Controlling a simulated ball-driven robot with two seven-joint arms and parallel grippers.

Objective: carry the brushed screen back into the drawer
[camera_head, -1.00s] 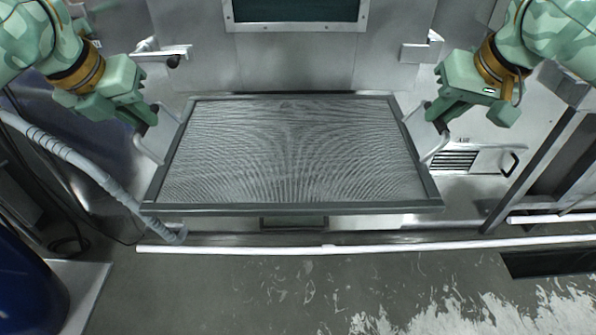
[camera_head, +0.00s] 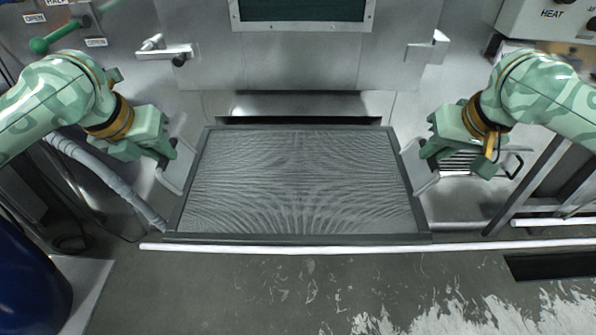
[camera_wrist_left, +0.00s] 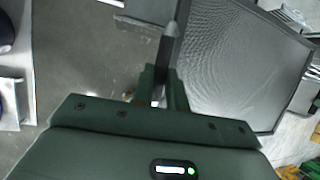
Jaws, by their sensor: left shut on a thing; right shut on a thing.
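The screen (camera_head: 300,182) is a grey fine mesh in a dark rectangular frame. It lies about flat in the middle of the head view, in front of the steel machine. My left gripper (camera_head: 170,158) is shut on the light handle (camera_head: 176,180) at its left side. My right gripper (camera_head: 428,158) is shut on the handle (camera_head: 422,183) at its right side. In the left wrist view the screen (camera_wrist_left: 240,65) lies right of my left gripper (camera_wrist_left: 163,88). A dark slot (camera_head: 300,121) shows just behind the screen's far edge; I cannot tell whether it is the drawer.
The steel machine front (camera_head: 300,70) with a window (camera_head: 300,10) stands behind. A white bar (camera_head: 300,247) runs across below the screen's near edge. A pale hose (camera_head: 105,180) hangs at left, and a metal rail (camera_head: 525,185) stands at right. The stained floor in front is clear.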

